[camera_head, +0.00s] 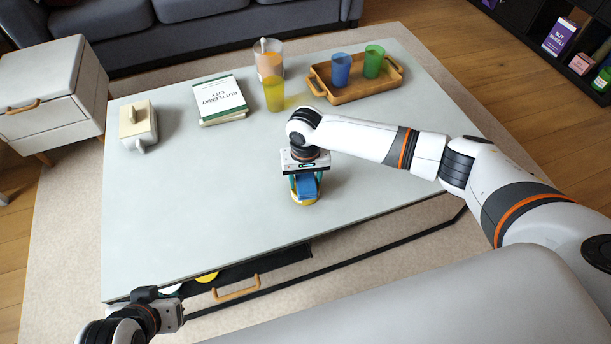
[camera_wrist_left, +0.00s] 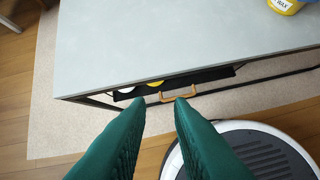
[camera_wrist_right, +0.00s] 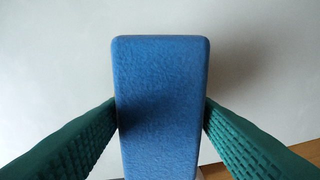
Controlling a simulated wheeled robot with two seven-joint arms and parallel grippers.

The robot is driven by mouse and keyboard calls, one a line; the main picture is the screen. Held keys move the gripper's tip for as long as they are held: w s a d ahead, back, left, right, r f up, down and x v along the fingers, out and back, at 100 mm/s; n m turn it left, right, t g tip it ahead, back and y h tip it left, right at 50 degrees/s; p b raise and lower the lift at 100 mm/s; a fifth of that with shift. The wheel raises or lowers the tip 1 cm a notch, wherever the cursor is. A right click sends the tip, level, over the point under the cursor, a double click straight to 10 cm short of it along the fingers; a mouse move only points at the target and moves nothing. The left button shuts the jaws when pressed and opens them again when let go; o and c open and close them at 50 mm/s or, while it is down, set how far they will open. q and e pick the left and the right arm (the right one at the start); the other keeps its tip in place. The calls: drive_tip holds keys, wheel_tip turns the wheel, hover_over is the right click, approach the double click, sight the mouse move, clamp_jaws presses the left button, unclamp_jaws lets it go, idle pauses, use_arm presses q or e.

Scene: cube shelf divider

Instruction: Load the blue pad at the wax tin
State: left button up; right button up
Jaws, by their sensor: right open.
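The blue pad (camera_head: 307,185) is between the fingers of my right gripper (camera_head: 305,178). In the right wrist view the pad (camera_wrist_right: 160,95) stands between the two green fingers, which are open around it. The yellow wax tin (camera_head: 305,201) is directly below, on the table, partly hidden by the pad and gripper. The tin (camera_wrist_left: 286,5) also shows at the top edge of the left wrist view, with its WAX label. Whether the pad touches the tin I cannot tell. My left gripper (camera_wrist_left: 159,99) is open and empty, in front of the drawer handle (camera_wrist_left: 178,93).
The drawer (camera_head: 270,266) under the table is slightly open, with white and yellow round things inside. A book stack (camera_head: 220,98), a cream pitcher-like box (camera_head: 138,122), a yellow cup (camera_head: 273,95) and a wooden tray (camera_head: 350,97) with cups stand farther back. The table's left part is clear.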

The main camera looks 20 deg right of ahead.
use_arm(q)
drive_tip(key=shift+s+a+f+g, duration=0.15)
drive_tip(key=shift+s+g, duration=0.15)
drive_tip(key=shift+s, duration=0.25)
drive_tip(key=shift+s+a+f+g, duration=0.15)
drive_tip(key=shift+s+g, duration=0.15)
drive_tip(key=shift+s, duration=0.2)
use_arm(e)
drive_tip(key=shift+c, duration=0.5)
drive_tip(key=c, duration=0.6)
use_arm(q)
drive_tip(key=shift+r, duration=0.1)
use_arm(e)
drive_tip(key=shift+c, duration=0.4)
use_arm(q)
drive_tip(key=shift+s+a+r+g+y+p, duration=0.1)
drive_tip(key=shift+s+g+y+p, duration=0.2)
drive_tip(key=shift+s+p, duration=0.15)
use_arm(e)
drive_tip(key=shift+s, duration=0.1)
